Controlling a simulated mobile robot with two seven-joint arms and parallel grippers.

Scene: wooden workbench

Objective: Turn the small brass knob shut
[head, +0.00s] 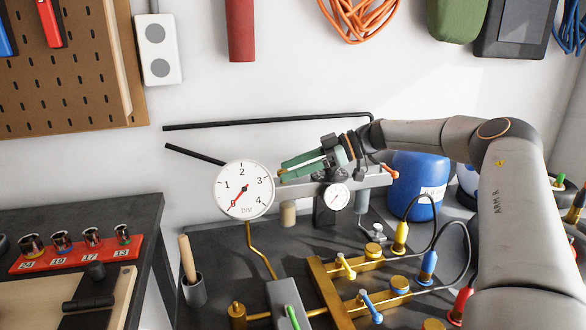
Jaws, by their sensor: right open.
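Several round brass knobs show on the bench: one at the back of the brass manifold (375,250), one nearer on it (399,283), one at the front edge (434,324) and one at the left end of the brass pipework (237,309). I cannot tell which one the task means, nor how far any is turned. A large white pressure gauge (244,190) has its red needle pointing to the lower left. My right gripper (284,168) has green fingers, open and pointing left, beside the gauge and above the bench, apart from the knobs. My left gripper is not in view.
The manifold (330,290) carries yellow and blue levers; a green lever (292,317) stands in front. Hoses with coloured connectors lie at its right. A blue drum (416,180) stands behind. A cup with a wooden-handled tool (193,290) stands left. A socket tray (75,257) is farther left.

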